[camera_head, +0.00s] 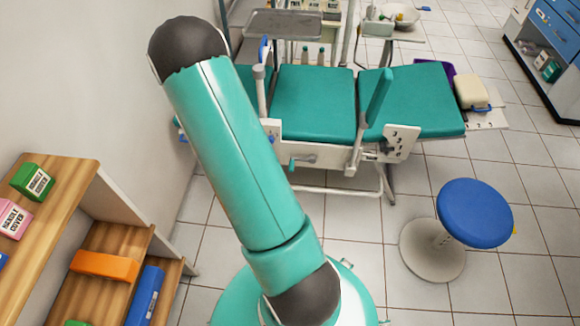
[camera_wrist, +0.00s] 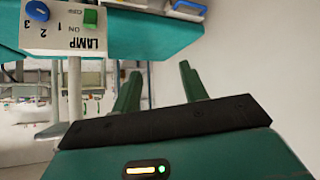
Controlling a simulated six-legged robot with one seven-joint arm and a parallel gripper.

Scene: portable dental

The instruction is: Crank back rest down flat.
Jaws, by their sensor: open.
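A dental chair with teal cushions (camera_head: 313,100) stands across the head view. Its right section (camera_head: 428,102) and middle section look nearly level; I cannot tell for sure which section is the back rest. A small crank-like handle with a teal grip (camera_head: 292,163) shows on the chair's near side, below the middle cushion. My gripper (camera_wrist: 159,87) shows in the wrist view with its two green fingers apart and nothing between them. It is hidden in the head view. A teal surface (camera_wrist: 150,36) and a lamp panel (camera_wrist: 62,38) lie close by it, apart from the fingers.
A wooden shelf (camera_head: 62,185) with boxes is at the left. A tray (camera_head: 284,24) stands behind the chair. The tiled floor between chair and stool is free. A teal armrest (camera_head: 378,98) stands upright.

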